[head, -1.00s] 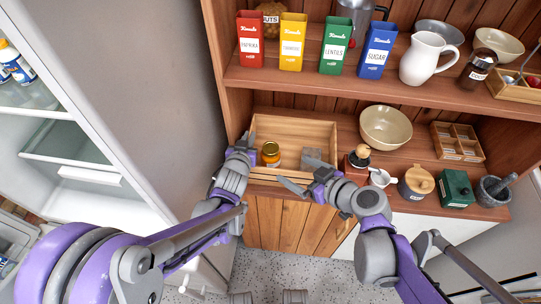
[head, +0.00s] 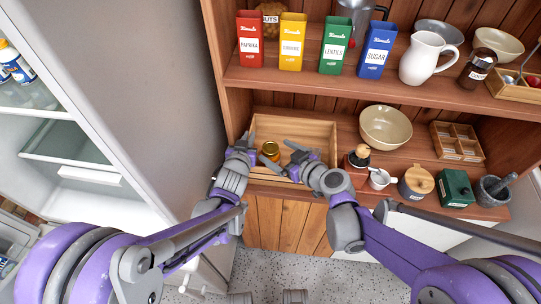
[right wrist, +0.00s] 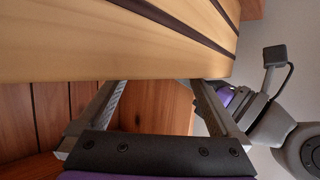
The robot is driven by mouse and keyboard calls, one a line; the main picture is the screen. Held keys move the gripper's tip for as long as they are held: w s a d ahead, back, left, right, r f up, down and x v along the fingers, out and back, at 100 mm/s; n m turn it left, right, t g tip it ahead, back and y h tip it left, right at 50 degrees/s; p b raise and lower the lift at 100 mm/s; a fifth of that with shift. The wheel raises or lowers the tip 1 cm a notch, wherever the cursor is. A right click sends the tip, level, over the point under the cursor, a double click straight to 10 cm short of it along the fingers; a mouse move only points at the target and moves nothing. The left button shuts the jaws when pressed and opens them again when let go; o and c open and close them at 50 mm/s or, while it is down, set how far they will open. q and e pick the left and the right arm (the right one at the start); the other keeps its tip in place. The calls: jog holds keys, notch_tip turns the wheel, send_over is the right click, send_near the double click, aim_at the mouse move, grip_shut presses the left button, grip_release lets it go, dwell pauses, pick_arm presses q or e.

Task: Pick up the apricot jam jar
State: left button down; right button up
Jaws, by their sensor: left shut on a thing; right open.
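The apricot jam jar (head: 270,147), small with a gold lid, stands in the open wooden crate (head: 295,127) on the counter, near its front left. Part of the jar is hidden by my right gripper. My right gripper (head: 276,153) is open at the crate's front, its spread fingers close to the jar; I cannot tell whether they touch it. In the right wrist view its fingers (right wrist: 158,90) end behind a wooden slatted panel and no jar shows. My left gripper (head: 246,139) is shut at the crate's left side wall, apparently on it.
Coloured tins (head: 335,45) line the shelf above. A tall grey panel (head: 150,90) bounds the left.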

jog(key=shift+x, duration=1.25)
grip_shut()
